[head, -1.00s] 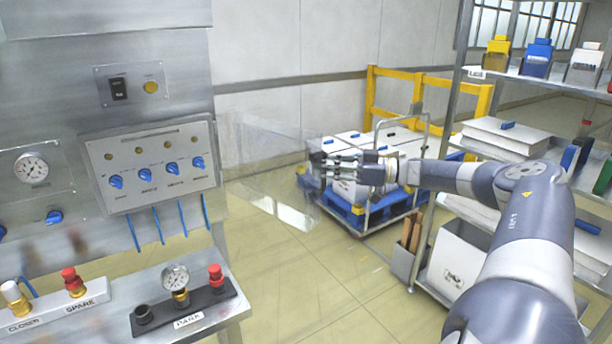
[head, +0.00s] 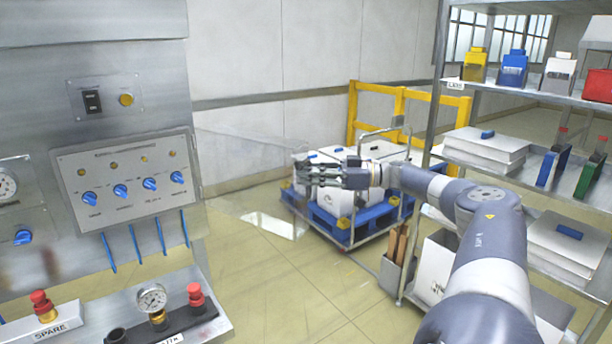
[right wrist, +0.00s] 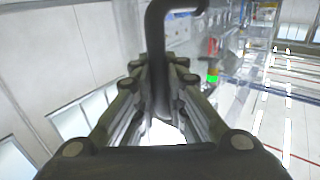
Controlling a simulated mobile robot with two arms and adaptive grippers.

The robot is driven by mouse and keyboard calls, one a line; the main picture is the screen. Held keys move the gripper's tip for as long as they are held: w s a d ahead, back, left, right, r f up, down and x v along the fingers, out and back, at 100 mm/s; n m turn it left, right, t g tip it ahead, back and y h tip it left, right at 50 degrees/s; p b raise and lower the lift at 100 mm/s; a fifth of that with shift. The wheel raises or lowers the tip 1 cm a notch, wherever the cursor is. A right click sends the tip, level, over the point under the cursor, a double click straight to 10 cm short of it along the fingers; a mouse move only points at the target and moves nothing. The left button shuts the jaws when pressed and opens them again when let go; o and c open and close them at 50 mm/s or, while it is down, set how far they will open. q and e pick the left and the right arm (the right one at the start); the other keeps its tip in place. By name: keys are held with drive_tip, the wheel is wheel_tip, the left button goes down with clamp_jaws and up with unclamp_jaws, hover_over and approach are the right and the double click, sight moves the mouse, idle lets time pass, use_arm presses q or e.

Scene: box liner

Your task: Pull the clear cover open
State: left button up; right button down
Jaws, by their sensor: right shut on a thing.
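The clear cover (head: 250,158) is a see-through panel that stands out from the control machine's right edge and reaches to my right gripper. It stands open, away from the knob panel (head: 128,180). My right gripper (head: 303,173) is at the cover's outer edge. In the right wrist view my right gripper (right wrist: 158,75) is shut on a dark bent handle (right wrist: 158,60) that runs between its fingers. The cover's exact edges are faint against the wall and floor. My left gripper is not in view.
A cart with white boxes on a blue pallet (head: 345,232) stands behind my right gripper, before a yellow rail (head: 352,118). A loaded shelf rack (head: 437,95) is close on the right, beside my right arm. Tiled floor (head: 290,290) between machine and rack is clear.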

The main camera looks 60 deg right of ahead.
drive_tip(key=c, duration=1.8)
unclamp_jaws()
drive_tip(key=shift+r, duration=0.2)
drive_tip(key=shift+o, duration=1)
drive_tip(key=shift+s, duration=0.3)
drive_tip(key=shift+f, duration=0.1)
drive_tip(key=shift+s+d, duration=0.1)
drive_tip(key=shift+d, duration=0.1)
drive_tip(key=v, duration=1.1)
drive_tip(key=shift+s, duration=0.3)
drive_tip(key=shift+d, duration=0.1)
